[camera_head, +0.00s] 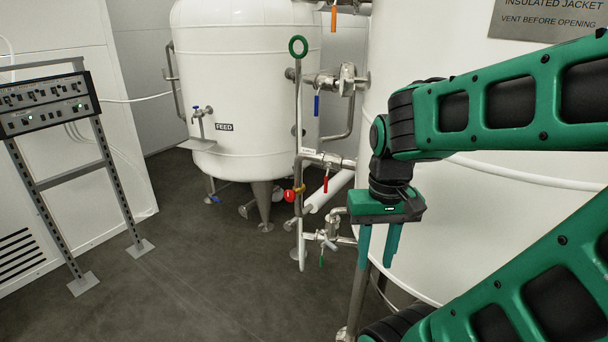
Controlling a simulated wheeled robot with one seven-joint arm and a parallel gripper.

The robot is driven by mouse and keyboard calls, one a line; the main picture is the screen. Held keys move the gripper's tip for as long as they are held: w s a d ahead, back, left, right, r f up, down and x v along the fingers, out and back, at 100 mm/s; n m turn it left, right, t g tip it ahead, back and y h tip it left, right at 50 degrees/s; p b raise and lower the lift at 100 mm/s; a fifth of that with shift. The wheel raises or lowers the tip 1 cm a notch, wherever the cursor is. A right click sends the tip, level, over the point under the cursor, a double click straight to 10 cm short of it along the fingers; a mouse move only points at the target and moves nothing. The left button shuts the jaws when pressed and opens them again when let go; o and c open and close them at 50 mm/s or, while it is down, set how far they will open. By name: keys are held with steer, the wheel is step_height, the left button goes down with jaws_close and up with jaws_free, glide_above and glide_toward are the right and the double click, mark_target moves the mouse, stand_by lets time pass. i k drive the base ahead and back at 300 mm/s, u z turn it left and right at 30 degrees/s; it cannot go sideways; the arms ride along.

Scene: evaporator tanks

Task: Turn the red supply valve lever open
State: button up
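The red valve lever (326,184) hangs straight down from a metal valve on a short pipe, left of the large white tank at the right. My gripper (375,262) is to the right of the red lever and points down, in front of the large tank. Its two green fingers are apart, with nothing seen between them. The gripper does not touch the lever in this view; its distance in depth is hard to tell.
A red ball (289,195) is left of the red lever, by a vertical pipe. A blue lever (317,105) and an orange lever (334,18) are above; a green lever (321,257) is below. The FEED tank (250,90) stands behind. Floor is clear between the panel stand (108,150) and pipes.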

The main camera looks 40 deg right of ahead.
mark_target(329, 165)
steer(key=z, duration=0.1)
steer(key=i, duration=0.9)
steer(key=z, duration=0.25)
